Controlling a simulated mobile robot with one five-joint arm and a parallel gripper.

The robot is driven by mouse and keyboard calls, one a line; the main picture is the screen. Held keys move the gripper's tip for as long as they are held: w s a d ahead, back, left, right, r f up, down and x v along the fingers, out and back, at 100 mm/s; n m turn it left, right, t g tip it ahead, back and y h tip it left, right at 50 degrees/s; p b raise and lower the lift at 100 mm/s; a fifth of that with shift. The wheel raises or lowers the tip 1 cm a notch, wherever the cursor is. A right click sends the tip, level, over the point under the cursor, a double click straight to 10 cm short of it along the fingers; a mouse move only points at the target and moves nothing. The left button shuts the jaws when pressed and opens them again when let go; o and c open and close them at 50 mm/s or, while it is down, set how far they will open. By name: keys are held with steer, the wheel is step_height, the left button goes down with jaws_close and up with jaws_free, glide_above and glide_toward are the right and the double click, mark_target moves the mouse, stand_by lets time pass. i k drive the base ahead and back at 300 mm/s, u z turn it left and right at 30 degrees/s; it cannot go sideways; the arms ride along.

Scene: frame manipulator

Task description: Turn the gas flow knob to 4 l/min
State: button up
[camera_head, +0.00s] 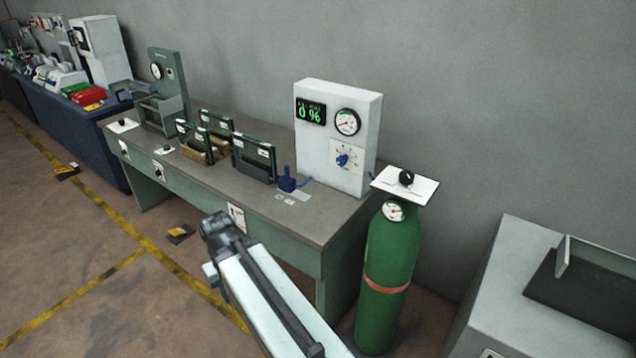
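A white panel box (318,150) stands at the right end of the green bench. It carries a blue knob (342,160) on a white scale plate, whose numbers are too small to read. Above the knob are a round gauge (347,122) and a black display (310,111) reading 0 % in green. A green gas cylinder (388,262) stands beside the bench, with a small gauge and a black knob (406,178) on a white plate at its top. My arm reaches up from the bottom; my gripper (212,272) is near its far end, in front of the bench, apart from both knobs. Its fingers cannot be made out.
The bench top (330,212) holds a small blue device (288,181) and several dark framed panels (253,160). A grey cabinet (508,275) stands at the right. Small dark floor items (180,234) lie near yellow floor lines. Open floor lies at the left.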

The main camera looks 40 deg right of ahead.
mark_target(341, 160)
steer(key=u, duration=0.6)
steer(key=i, duration=1.15)
steer(key=z, duration=0.5)
steer(key=k, duration=0.8)
steer(key=z, duration=0.15)
steer(key=i, duration=0.85)
steer(key=u, duration=0.05)
